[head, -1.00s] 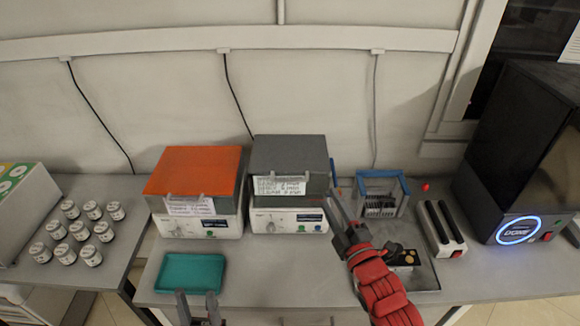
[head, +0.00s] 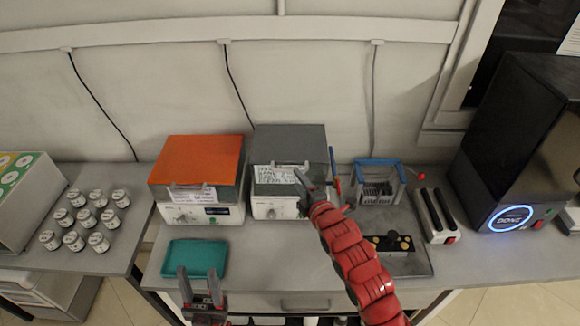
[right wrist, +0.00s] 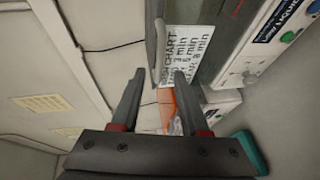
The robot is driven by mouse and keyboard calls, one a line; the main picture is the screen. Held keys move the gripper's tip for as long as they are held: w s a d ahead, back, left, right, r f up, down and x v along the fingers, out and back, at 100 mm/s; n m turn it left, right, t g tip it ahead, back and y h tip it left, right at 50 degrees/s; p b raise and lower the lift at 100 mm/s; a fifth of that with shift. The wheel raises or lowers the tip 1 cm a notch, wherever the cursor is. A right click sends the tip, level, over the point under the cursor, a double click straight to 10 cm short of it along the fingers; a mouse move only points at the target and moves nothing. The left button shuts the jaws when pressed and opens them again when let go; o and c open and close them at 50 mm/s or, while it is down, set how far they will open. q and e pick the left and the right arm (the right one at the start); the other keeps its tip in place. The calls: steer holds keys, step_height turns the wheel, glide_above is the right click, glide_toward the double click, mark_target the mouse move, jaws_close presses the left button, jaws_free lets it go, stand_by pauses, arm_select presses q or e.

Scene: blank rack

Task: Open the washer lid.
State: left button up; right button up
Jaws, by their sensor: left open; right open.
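Two similar white bench units stand side by side. One has a grey lid (head: 290,142) and the other an orange lid (head: 198,158); both lids look closed. I cannot tell which is the washer. The grey lid has a front handle and a white printed label (head: 272,178). My right gripper (head: 302,178) is open in front of the grey-lidded unit, near its handle. In the right wrist view, the label (right wrist: 179,62) and a grey handle bar (right wrist: 160,45) lie just beyond the open fingers, apart from them. My left gripper (head: 200,285) is open and empty at the bench front.
A teal tray (head: 195,258) lies before the orange-lidded unit. A blue-framed rack (head: 380,162), a dark tray with knobs (head: 390,262), a white two-slot device (head: 438,215) and a black machine reading DONE (head: 515,140) stand to the right. Several jars (head: 86,219) stand left.

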mark_target(290, 170)
steer(key=p+x, duration=0.1)
steer(key=x, duration=0.4)
steer(key=shift+w+a+p, duration=0.2)
steer(key=shift+w+p, duration=0.15)
steer(key=shift+p, duration=0.05)
steer(key=shift+w+a+f, duration=0.2)
steer(key=shift+w+f, duration=0.05)
steer(key=shift+w, duration=0.2)
jaws_close()
stand_by(0.8)
